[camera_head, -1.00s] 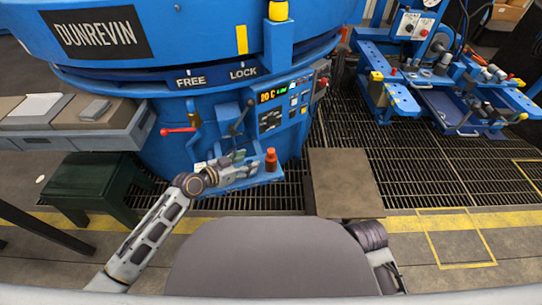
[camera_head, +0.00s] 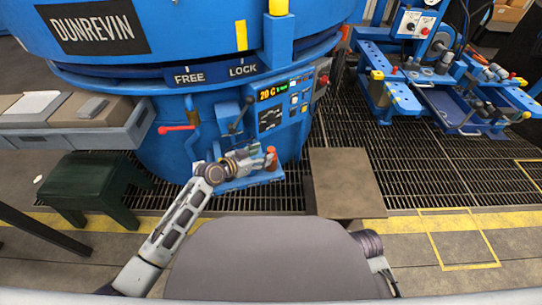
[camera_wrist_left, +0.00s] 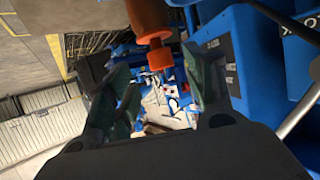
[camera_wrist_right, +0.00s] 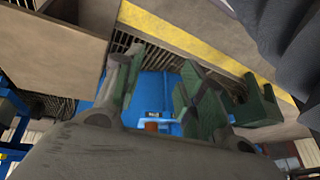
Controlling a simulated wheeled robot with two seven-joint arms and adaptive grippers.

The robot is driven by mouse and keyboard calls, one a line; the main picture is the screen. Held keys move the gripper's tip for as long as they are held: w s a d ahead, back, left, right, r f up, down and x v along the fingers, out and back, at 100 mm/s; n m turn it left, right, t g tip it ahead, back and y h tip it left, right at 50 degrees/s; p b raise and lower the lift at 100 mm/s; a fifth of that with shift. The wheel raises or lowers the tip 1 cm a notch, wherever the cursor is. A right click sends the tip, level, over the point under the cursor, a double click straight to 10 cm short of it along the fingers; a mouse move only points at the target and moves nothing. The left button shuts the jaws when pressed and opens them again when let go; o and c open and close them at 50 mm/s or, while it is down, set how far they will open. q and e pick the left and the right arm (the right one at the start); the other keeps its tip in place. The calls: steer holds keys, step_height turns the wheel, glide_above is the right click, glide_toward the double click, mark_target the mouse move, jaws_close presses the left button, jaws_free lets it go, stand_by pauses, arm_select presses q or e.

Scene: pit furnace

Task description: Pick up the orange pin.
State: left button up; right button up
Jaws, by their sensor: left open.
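The orange pin (camera_head: 271,153) stands at the right end of the blue ledge (camera_head: 262,179) on the furnace front, partly hidden by my left gripper (camera_head: 264,160). In the left wrist view the pin (camera_wrist_left: 150,22) is upper centre, with a wide body, a thin neck and a wider collar. My left gripper (camera_wrist_left: 160,75) has its fingers apart on either side of the pin's collar in that picture; I cannot tell contact. My right gripper (camera_wrist_right: 160,85) is open and empty in its wrist view, away from the ledge.
The blue furnace (camera_head: 160,125) with its control panel (camera_head: 285,100) rises behind the ledge. A red-handled lever (camera_head: 177,128) is to the left. A green stool (camera_head: 85,185) stands at left, a brown plate (camera_head: 345,183) at right. Open grating (camera_head: 440,175) lies further right.

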mark_target(268, 152)
arm_select(q)
steer(key=shift+w+d+f, duration=0.15)
steer(key=shift+w+d, duration=0.15)
arm_select(e)
steer(key=shift+s+a+f, duration=0.1)
steer(key=shift+s+f, duration=0.1)
steer(key=shift+f, duration=0.3)
steer(key=shift+w+r, duration=0.15)
steer(key=shift+w, duration=0.05)
arm_select(q)
steer(key=shift+w+d+f+b, duration=0.25)
steer(key=shift+w+d+b, duration=0.2)
steer(key=shift+w+d, duration=0.05)
steer(key=shift+w+d+f+b, duration=0.25)
steer(key=shift+w+d+b, duration=0.1)
steer(key=shift+w+d, duration=0.15)
steer(key=shift+b+x, duration=0.35)
steer(key=shift+x, duration=0.8)
steer(key=shift+w+r, duration=0.1)
arm_select(e)
steer(key=shift+t+y, duration=0.4)
steer(key=f, duration=0.2)
steer(key=a+f, duration=0.1)
steer(key=f, duration=0.1)
steer(key=shift+w+f, duration=0.2)
arm_select(q)
jaws_close()
